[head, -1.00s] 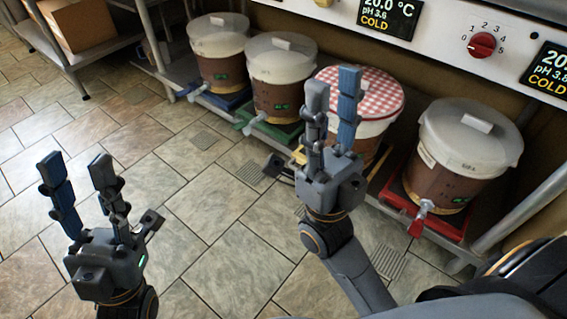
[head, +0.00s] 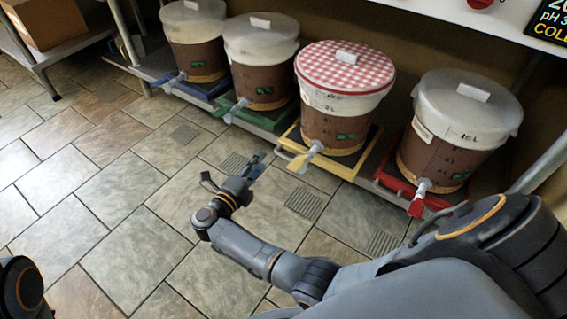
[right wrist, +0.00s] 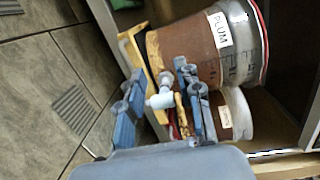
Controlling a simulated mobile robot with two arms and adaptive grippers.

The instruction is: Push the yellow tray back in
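The yellow tray (head: 337,170) is on the low shelf under a brown bucket (head: 335,118) with a red-checked cover. Its front edge seems to jut slightly past the neighbouring trays. The bucket's yellow-handled tap (head: 303,158) hangs over that edge. My right gripper (head: 256,168) is low over the floor, in front and left of the tray. In the right wrist view its two fingers (right wrist: 157,105) are spread and empty. The tray's yellow corner (right wrist: 130,45) and the pale tap (right wrist: 160,100) show beyond them, apparently without contact. My left gripper is outside the picture.
A green tray (head: 245,115) and a blue tray (head: 205,90) with buckets stand to the left. A red tray (head: 405,190) with a bucket (head: 455,130) stands to the right. The tiled floor (head: 120,220) in front is clear.

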